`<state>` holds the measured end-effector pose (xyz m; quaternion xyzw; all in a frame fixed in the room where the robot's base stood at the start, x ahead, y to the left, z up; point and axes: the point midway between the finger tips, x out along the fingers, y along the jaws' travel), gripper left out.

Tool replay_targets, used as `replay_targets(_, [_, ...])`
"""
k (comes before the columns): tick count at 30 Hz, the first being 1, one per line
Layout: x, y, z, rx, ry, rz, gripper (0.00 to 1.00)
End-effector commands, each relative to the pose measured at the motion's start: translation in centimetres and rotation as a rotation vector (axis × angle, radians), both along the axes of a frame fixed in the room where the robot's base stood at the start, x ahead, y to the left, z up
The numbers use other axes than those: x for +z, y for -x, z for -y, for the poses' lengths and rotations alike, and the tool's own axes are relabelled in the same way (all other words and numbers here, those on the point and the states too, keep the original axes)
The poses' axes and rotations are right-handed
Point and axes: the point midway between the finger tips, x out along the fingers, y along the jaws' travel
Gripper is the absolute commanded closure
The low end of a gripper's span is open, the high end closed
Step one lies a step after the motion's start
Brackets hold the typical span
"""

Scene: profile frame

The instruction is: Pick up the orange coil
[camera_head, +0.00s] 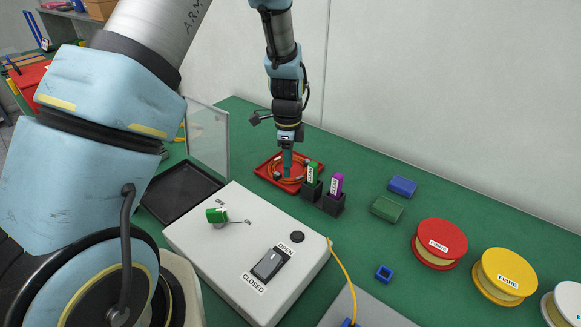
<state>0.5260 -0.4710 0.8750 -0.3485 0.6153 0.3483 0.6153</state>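The orange coil (300,177) lies in a red tray (260,169) on the green table, behind the white control box. My gripper (287,170) points straight down over the tray, with its teal fingers at or just above the coil. The fingers hide part of the coil. They look like one narrow strip from here, so I cannot tell whether they are open, shut or touching the coil.
Black holders with a green tag (313,174) and a purple tag (337,185) stand close right of the tray. A clear panel (208,138) and a black tray (180,194) are to the left. The white control box (243,252) is in front. Spools (440,242) stand at right.

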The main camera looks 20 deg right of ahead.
Motion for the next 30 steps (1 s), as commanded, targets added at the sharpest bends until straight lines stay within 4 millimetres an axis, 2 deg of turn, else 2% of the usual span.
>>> replay_targets(9, [-3.4, -0.1, -0.1, 0.000, -0.001, -0.001, 0.61])
replay_targets(17, [-3.7, -0.1, 0.0, 0.000, 0.000, 0.000, 0.61])
replay_targets(27, [-3.7, -0.1, 0.0, 0.000, 0.000, 0.000, 0.98])
replay_targets(30, [-3.7, -0.1, 0.0, 0.000, 0.000, 0.000, 1.00])
